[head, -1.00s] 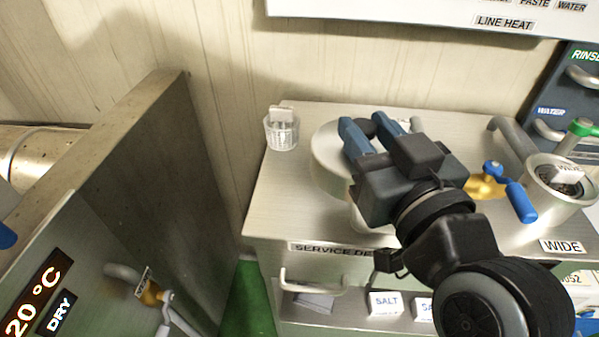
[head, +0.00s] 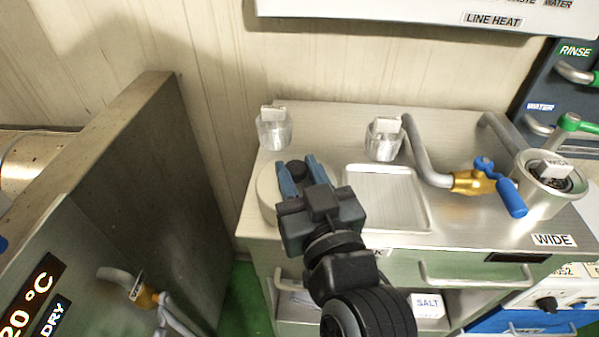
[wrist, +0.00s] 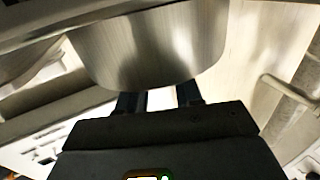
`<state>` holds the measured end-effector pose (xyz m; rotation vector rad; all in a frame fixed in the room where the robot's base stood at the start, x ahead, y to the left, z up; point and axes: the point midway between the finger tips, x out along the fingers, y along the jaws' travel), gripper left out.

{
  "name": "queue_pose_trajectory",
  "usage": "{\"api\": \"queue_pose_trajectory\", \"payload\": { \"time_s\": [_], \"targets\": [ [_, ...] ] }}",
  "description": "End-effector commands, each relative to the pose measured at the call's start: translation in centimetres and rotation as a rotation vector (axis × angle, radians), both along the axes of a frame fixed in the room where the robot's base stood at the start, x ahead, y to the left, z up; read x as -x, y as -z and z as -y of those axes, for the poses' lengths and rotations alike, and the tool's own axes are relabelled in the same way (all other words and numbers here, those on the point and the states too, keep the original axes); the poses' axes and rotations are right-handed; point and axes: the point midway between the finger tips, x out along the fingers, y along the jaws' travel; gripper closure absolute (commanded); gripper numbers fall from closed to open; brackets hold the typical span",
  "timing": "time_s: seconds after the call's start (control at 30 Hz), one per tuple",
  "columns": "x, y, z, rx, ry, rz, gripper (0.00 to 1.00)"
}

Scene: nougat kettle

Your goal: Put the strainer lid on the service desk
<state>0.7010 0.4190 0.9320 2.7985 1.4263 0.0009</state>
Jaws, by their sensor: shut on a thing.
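The strainer lid, a pale round disc (head: 268,192) with a dark knob (head: 297,169), is over the left end of the service desk (head: 345,117). My gripper (head: 301,172) is shut on its knob from the front, with blue fingers either side. The gripper body hides the lid's near right part. I cannot tell whether the lid touches the desk top or hangs just above it. In the wrist view, the gripper's fingers (wrist: 160,100) point at a large shiny curved metal surface (wrist: 150,45), which I cannot identify surely.
Two clear cups with tags stand at the back, one at the left (head: 273,131) and one mid-desk (head: 383,140). A shallow metal tray (head: 425,222) lies right of the lid. A pipe with a blue-handled valve (head: 500,182) and a metal pot (head: 545,195) occupy the right.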

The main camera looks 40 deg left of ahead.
Motion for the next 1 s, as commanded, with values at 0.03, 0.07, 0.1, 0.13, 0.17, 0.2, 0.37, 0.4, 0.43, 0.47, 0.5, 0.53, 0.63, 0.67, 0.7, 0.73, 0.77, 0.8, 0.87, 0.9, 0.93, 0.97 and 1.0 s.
{"api": "queue_pose_trajectory", "payload": {
  "time_s": [0.03, 0.07, 0.1, 0.13, 0.17, 0.2, 0.37, 0.4, 0.43, 0.47, 0.5, 0.53, 0.63, 0.67, 0.7, 0.73, 0.77, 0.8, 0.87, 0.9, 0.93, 0.97, 1.0],
  "targets": [
    [0.0, -0.1, 0.0, -0.002, 0.0, 0.001, 1.0],
    [0.0, -0.1, 0.0, -0.002, 0.0, 0.001, 1.0],
    [0.0, -0.1, 0.0, -0.002, 0.0, 0.001, 1.0],
    [0.0, 0.0, 0.0, -0.002, 0.0, 0.001, 1.0],
    [0.0, 0.1, 0.0, -0.001, 0.0, 0.001, 1.0],
    [0.0, 0.3, 0.0, -0.001, 0.0, 0.001, 1.0],
    [0.0, 0.3, 0.0, 0.0, 0.0, 0.0, 0.54],
    [0.0, 0.3, 0.0, 0.0, 0.0, 0.0, 0.5],
    [0.0, 0.2, 0.0, 0.0, 0.0, 0.0, 0.47],
    [0.0, 0.2, 0.0, 0.0, 0.0, 0.0, 0.44],
    [0.0, 0.3, 0.0, 0.0, 0.0, 0.0, 0.4],
    [0.0, 0.3, 0.0, 0.0, 0.0, 0.0, 0.4],
    [0.0, 0.3, 0.0, 0.0, 0.0, 0.0, 0.4],
    [0.0, 0.3, 0.0, 0.0, 0.0, 0.0, 0.4],
    [0.0, 0.2, 0.0, 0.0, 0.0, 0.0, 0.4],
    [0.0, 0.2, 0.0, 0.0, 0.0, 0.0, 0.4],
    [0.0, 0.1, 0.0, 0.0, 0.0, 0.0, 0.4],
    [0.0, 0.0, 0.0, 0.0, 0.0, 0.0, 0.4],
    [0.1, -0.3, 0.1, -0.001, 0.0, -0.001, 0.4],
    [0.4, 0.1, 0.5, 0.0, 0.001, -0.002, 0.4],
    [0.6, 0.2, 0.9, -0.002, 0.001, -0.004, 0.4],
    [0.9, 0.2, 1.3, -0.001, 0.001, -0.004, 0.4],
    [1.3, 0.2, 1.9, 0.0, 0.002, -0.004, 0.4]
  ]
}}
